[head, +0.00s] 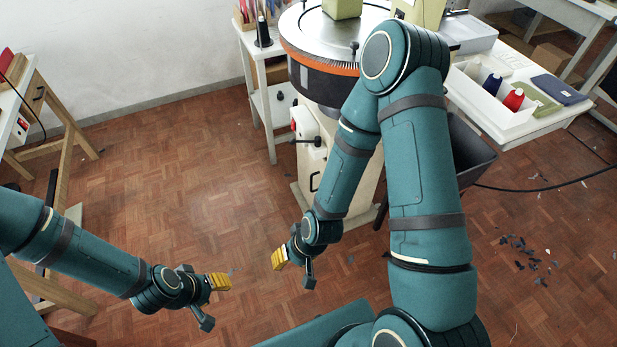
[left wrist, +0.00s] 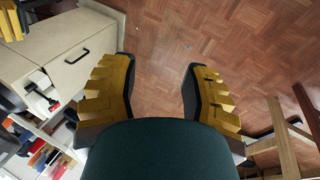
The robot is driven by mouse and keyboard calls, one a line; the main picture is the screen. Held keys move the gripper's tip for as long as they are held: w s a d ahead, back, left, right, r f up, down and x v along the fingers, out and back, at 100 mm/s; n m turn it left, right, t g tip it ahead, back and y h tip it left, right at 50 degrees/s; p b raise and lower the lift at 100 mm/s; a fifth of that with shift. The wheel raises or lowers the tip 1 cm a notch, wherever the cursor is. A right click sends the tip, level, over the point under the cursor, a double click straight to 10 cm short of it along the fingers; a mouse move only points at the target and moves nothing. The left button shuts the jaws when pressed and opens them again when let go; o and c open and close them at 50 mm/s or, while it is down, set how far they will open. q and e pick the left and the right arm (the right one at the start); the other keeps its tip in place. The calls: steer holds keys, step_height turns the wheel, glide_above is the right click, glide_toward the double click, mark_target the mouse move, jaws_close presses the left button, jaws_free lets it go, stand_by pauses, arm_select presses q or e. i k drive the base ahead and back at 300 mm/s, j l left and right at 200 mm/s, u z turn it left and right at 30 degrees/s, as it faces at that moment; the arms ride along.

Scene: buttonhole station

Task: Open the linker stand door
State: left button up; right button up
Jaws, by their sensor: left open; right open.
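The linker stand (head: 368,180) is a cream pedestal under a round machine with an orange band. Its door, with a black bar handle (head: 314,181), faces left and looks shut; my right arm hides part of the stand. In the left wrist view the door (left wrist: 45,45) and its handle (left wrist: 78,56) show at the upper left. My right gripper (head: 293,271) is open and empty, low in front of the stand. My left gripper (head: 213,300) is open and empty, farther left over the floor, away from the door. Its yellow-padded fingers (left wrist: 158,75) also show apart in the left wrist view.
A white side table (head: 262,85) with a black thread cone stands left of the machine. A dark bin (head: 470,155) and a table with a white tray (head: 490,112) of cones are at the right. A wooden trestle table (head: 60,150) is at the left. Floor between is clear.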

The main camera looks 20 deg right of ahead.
mark_target(310, 172)
steer(key=z, duration=0.55)
steer(key=i+l+z, duration=0.1)
steer(key=z, duration=0.25)
steer(key=i+z, duration=0.25)
steer(key=z, duration=0.15)
steer(key=i+z, duration=0.2)
steer(key=z, duration=0.15)
steer(key=i, duration=0.15)
